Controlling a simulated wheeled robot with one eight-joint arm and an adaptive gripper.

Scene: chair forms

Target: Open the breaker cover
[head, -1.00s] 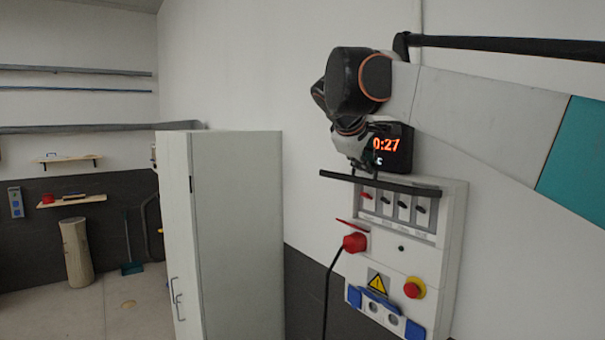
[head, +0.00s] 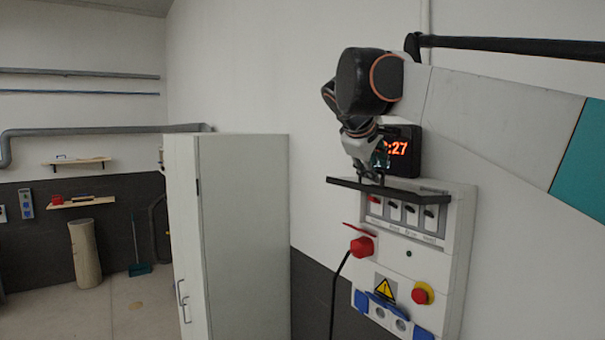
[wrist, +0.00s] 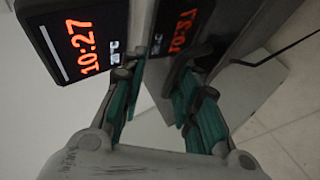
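The breaker cover (head: 410,191) is a dark, glossy panel. In the head view it is swung up and juts out nearly edge-on from the top of the white breaker box (head: 455,240). Several breaker switches (head: 411,211) show below it. My gripper (head: 372,172) is just above the cover's left part, pointing down. In the wrist view my gripper (wrist: 165,105) has its teal-padded fingers spread, and the cover (wrist: 185,50) lies beyond them, mirroring the clock. No object shows clamped between the fingers. Whether a fingertip touches the cover is unclear.
A lit clock (head: 400,150) hangs right behind my gripper, also seen in the wrist view (wrist: 75,40). A red plug (head: 362,247) with a black cable and a red stop button (head: 422,293) are lower on the box. A tall pale cabinet (head: 240,230) stands to the left.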

